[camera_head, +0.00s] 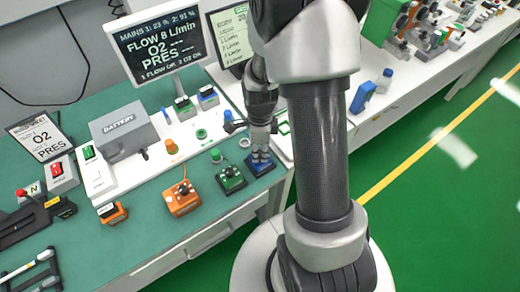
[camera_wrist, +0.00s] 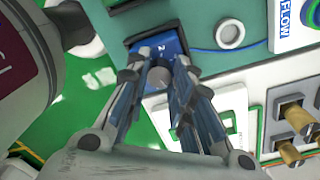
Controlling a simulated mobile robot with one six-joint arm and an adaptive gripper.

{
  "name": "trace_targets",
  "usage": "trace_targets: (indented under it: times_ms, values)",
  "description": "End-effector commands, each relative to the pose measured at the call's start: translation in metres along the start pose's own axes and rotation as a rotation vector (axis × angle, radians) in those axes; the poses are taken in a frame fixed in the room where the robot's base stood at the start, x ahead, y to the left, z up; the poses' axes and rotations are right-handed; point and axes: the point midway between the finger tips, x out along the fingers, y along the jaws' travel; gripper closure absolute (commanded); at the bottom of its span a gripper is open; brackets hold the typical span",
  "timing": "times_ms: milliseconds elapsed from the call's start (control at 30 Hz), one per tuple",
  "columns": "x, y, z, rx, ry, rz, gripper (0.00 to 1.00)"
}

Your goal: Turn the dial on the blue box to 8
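The blue box (camera_head: 262,169) stands at the front edge of the green bench, right of the green box, in the head view. In the wrist view its blue top (camera_wrist: 172,46) has white markings, too small and covered to read fully. A grey dial (camera_wrist: 158,77) shows between the fingers. My gripper (camera_head: 260,154) is right over the box, pointing down. In the wrist view my gripper (camera_wrist: 161,62) has its fingertips apart, one on each side of the dial. I cannot tell whether they press on it. The fingers hide part of the dial and its scale.
Green (camera_head: 231,179) and orange (camera_head: 181,198) boxes with knobs stand left of the blue box. A monitor (camera_head: 155,43) at the back reads FLOW 8 L/min. A grey BATTERY box (camera_head: 124,132) stands further left. Green floor lies beyond the bench front.

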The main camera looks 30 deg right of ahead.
Motion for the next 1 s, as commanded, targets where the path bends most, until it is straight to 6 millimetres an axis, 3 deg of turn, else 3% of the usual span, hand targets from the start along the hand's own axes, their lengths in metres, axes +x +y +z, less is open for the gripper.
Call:
trace_targets:
  times_ms: [267, 633, 767, 1000]
  values:
    - [0.0, 0.0, 0.0, -0.001, 0.0, 0.0, 0.58]
    - [-0.004, 0.0, 0.0, -0.001, 0.0, -0.001, 0.58]
    - [-0.022, -0.001, 0.0, -0.001, -0.001, -0.005, 0.58]
    - [-0.074, -0.001, 0.0, -0.001, -0.002, -0.006, 0.58]
